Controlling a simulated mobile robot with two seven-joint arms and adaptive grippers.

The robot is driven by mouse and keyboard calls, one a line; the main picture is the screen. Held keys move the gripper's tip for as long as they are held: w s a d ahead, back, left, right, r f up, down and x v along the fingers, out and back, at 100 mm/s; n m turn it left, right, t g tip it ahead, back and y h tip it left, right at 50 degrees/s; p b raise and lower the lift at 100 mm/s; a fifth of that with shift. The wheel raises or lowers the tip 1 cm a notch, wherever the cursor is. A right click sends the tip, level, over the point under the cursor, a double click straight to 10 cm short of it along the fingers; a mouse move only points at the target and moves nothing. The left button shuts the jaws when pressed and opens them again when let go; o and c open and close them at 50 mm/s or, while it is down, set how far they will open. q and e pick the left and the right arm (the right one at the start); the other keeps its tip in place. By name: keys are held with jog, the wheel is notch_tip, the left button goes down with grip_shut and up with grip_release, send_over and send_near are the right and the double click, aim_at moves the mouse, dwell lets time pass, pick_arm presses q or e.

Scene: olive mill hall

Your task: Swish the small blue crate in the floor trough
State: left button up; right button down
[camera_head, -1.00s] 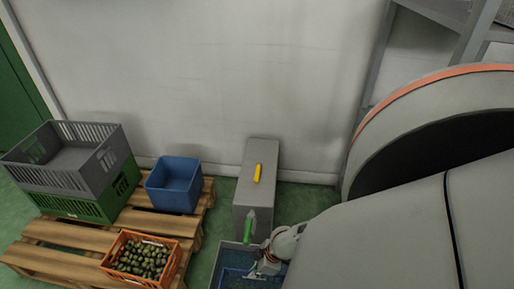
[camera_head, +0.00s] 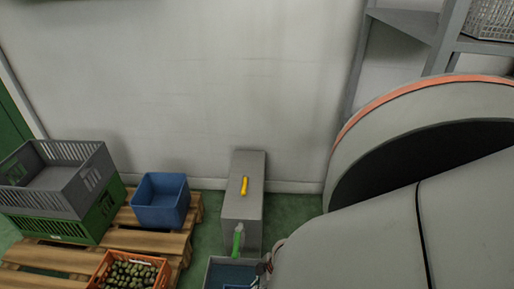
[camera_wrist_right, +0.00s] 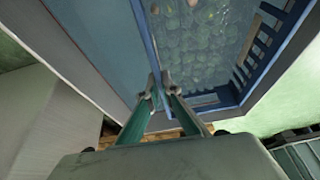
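The small blue crate (camera_wrist_right: 146,38) fills the upper part of the right wrist view. Green olives (camera_wrist_right: 205,45) show inside it, seemingly under water. It sits in the grey floor trough (camera_wrist_right: 78,45); in the head view the trough (camera_head: 208,272) is at the bottom edge and only a sliver of the crate (camera_head: 237,287) shows. My right gripper (camera_wrist_right: 160,90) has its fingers close together, one on each side of the crate's rim near a corner, apparently pinching it. My left gripper is not in view.
A grey box (camera_head: 243,208) with a yellow handle stands behind the trough, with a green handle (camera_head: 238,238) in front. A pallet (camera_head: 60,257) at left holds grey and green crates, a blue bin (camera_head: 161,202) and an orange olive crate (camera_head: 100,268). Shelving (camera_head: 445,35) stands back right.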

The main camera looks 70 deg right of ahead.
jog(key=shift+w+a, duration=0.2)
jog(key=shift+w, duration=0.5)
jog(key=shift+w+a, duration=0.2)
jog(key=shift+w, duration=0.45)
jog(key=shift+w+a, duration=0.2)
jog(key=shift+w, duration=0.5)
jog(key=shift+s+d, duration=0.25)
jog(key=shift+s, duration=0.55)
jog(key=shift+s+d, duration=0.2)
jog(key=shift+s, duration=0.6)
jog(key=shift+s+d, duration=0.25)
jog(key=shift+s, duration=0.55)
jog(key=shift+w+a, duration=0.25)
jog(key=shift+w, duration=0.55)
jog(key=shift+w+a, duration=0.2)
jog(key=shift+w, duration=0.6)
jog(key=shift+w+a, duration=0.25)
jog(key=shift+w, duration=0.55)
jog(key=shift+s+d, duration=0.2)
jog(key=shift+s, duration=0.4)
jog(key=shift+s+d, duration=0.15)
jog(key=shift+s, duration=0.45)
jog(key=shift+r, duration=0.1)
